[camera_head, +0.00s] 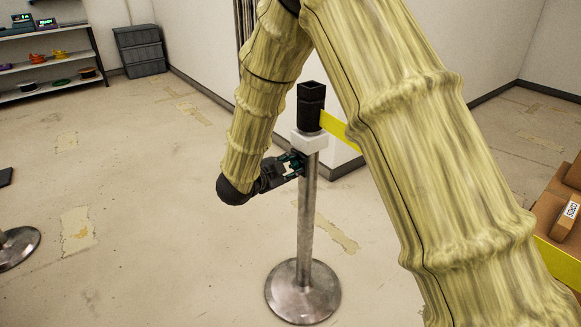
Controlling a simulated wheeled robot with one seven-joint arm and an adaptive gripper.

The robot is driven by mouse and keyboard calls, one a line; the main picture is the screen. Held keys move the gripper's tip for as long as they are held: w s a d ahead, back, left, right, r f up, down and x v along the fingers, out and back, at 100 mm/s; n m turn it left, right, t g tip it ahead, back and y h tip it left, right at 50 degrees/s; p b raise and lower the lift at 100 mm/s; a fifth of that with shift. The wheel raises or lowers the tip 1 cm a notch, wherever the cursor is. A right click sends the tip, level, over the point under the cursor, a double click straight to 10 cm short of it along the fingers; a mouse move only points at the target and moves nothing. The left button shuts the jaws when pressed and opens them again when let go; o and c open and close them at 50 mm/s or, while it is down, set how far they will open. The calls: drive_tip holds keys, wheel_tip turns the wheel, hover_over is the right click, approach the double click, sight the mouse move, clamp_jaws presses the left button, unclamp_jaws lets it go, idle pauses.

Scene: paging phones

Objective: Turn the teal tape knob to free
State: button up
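A steel barrier post (304,222) stands upright in the middle on a round metal base (302,292). It has a white collar (309,142) and a black head (311,108) with yellow tape (340,129) running to the right. My gripper (298,163) reaches in from the left, its fingertips at the post just below the collar. Dark teal shows among the fingers, but I cannot tell whether that is the knob or gripper parts. The knob and its setting are not clearly visible. Whether the fingers touch or grip anything is too small to tell.
Brown boxes (550,215) are at the right edge, with yellow tape beside them. Another round base (15,246) stands at the left edge. A shelf (52,86) and dark grey drawers (140,50) are at the back left. A wall corner stands behind the post. The left floor is mostly clear.

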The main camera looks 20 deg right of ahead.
drive_tip(key=c, duration=0.5)
drive_tip(key=p, duration=0.3)
drive_tip(key=shift+r+n, duration=0.25)
drive_tip(key=shift+n, duration=0.05)
drive_tip(key=shift+r+g+p, duration=0.1)
drive_tip(key=shift+g+p, duration=0.2)
drive_tip(key=shift+p, duration=0.3)
drive_tip(key=shift+n+p, duration=0.6)
drive_tip(key=shift+p, duration=0.55)
drive_tip(key=n+g+p, duration=0.3)
drive_tip(key=n+p, duration=0.1)
drive_tip(key=p, duration=0.7)
drive_tip(key=shift+w+h, duration=0.1)
drive_tip(key=shift+h, duration=0.2)
drive_tip(key=n+g+p, duration=0.2)
drive_tip(key=p, duration=0.2)
drive_tip(key=shift+w+a+n+h, duration=0.1)
drive_tip(key=shift+n+h, duration=0.2)
drive_tip(key=shift+n, duration=0.1)
drive_tip(key=n+g+p, duration=0.1)
drive_tip(key=n+g+h+p, duration=0.1)
drive_tip(key=n, duration=0.1)
drive_tip(key=shift+w+f+n+h, duration=0.1)
drive_tip(key=shift+f+n+h, duration=0.2)
drive_tip(key=shift+f, duration=0.05)
